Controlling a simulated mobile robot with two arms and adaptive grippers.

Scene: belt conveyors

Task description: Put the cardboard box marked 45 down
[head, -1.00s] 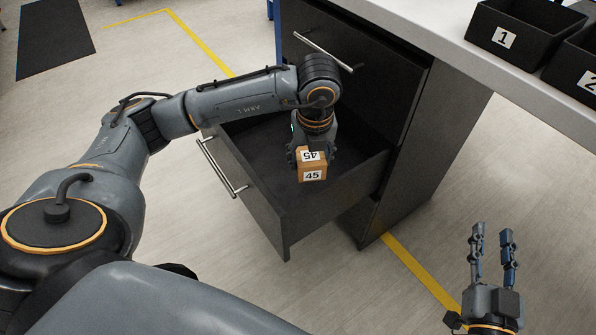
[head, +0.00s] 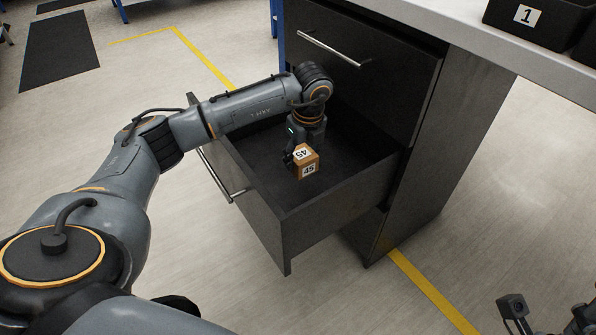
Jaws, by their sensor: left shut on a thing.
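The small brown cardboard box (head: 312,161) has white labels marked 45 on two faces. My left gripper (head: 303,152) is shut on it, reaching down into the open dark drawer (head: 336,203). The box is inside the drawer's outline, apart from the front wall; I cannot tell whether it touches the drawer floor. The gripper's fingers are partly hidden behind the box. Part of my right gripper's end (head: 578,322) shows at the bottom right corner; its fingers cannot be made out.
The drawer hangs out from a dark cabinet (head: 445,165) under a pale worktop (head: 450,32). A shut drawer with a metal handle (head: 328,47) is above it. A black bin marked 1 (head: 500,14) stands on the worktop. The drawer floor around the box looks bare.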

